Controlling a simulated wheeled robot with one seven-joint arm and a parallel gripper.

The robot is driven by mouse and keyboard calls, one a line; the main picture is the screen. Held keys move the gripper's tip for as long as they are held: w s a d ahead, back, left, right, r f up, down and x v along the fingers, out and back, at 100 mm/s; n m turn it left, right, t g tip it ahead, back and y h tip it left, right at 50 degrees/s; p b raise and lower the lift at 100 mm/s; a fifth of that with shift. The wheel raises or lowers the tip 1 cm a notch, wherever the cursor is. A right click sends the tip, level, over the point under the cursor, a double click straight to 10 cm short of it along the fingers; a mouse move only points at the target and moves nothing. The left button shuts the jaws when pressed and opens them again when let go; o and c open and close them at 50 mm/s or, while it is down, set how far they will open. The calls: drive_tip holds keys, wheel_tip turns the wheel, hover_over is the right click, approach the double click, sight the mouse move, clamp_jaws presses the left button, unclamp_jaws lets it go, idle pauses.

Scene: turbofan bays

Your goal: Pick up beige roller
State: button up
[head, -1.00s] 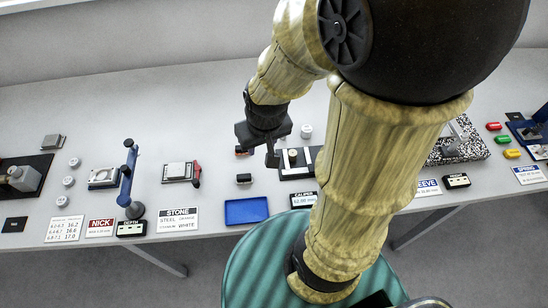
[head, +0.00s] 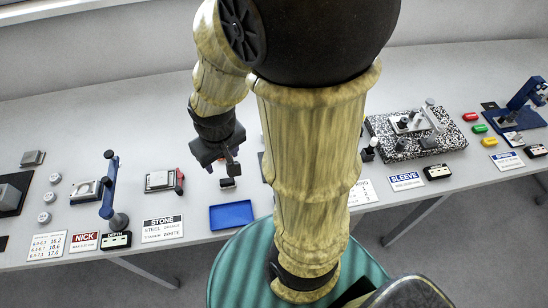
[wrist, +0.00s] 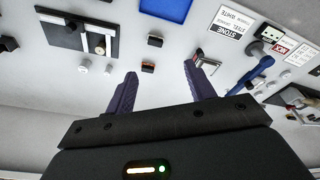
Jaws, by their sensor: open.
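My gripper (head: 224,168) is open, with its two fingers spread apart and nothing held in the wrist view (wrist: 159,69). A small black block with an orange-brown top (wrist: 148,67) shows between the fingertips in the wrist view, below them and apart. A similar dark block (wrist: 147,38) lies nearer the blue tray; it also shows just below the gripper in the head view (head: 228,183). I cannot tell for certain which piece is the beige roller. A small round piece with a pale top (wrist: 100,48) sits on the black and silver fixture (wrist: 72,36). My arm hides this fixture in the head view.
A blue tray (head: 231,216) lies at the table's front edge. A red-handled grey block (head: 161,181) and a blue stand (head: 110,195) are to the left. A speckled plate (head: 385,142) is to the right. Pale cylinders (wrist: 85,64) stand near the fixture.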

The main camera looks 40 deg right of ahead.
drive_tip(key=w+d+f+n+g+h+b, duration=0.1)
drive_tip(key=w+d+f+n+h+b, duration=0.1)
drive_tip(key=f, duration=0.5)
drive_tip(key=w+d+f+n+g+h+b, duration=0.2)
drive_tip(key=w+f+n+h+b, duration=0.3)
drive_tip(key=f+n+h+b, duration=0.1)
drive_tip(key=w+d+f+n+g+h+b, duration=0.1)
drive_tip(key=w+f+n+h+b, duration=0.2)
drive_tip(key=f+n+b, duration=0.4)
drive_tip(key=shift+w+d+f+h, duration=0.25)
drive_tip(key=shift+d+f+h, duration=0.2)
drive_tip(key=shift+h, duration=0.45)
drive_tip(key=shift+w+r, duration=0.15)
drive_tip(key=shift+w, duration=0.05)
drive_tip(key=p+x, duration=0.1)
drive_tip(key=x, duration=1.1)
drive_tip(key=shift+s+d+r, duration=0.15)
drive_tip(key=shift+s, duration=0.05)
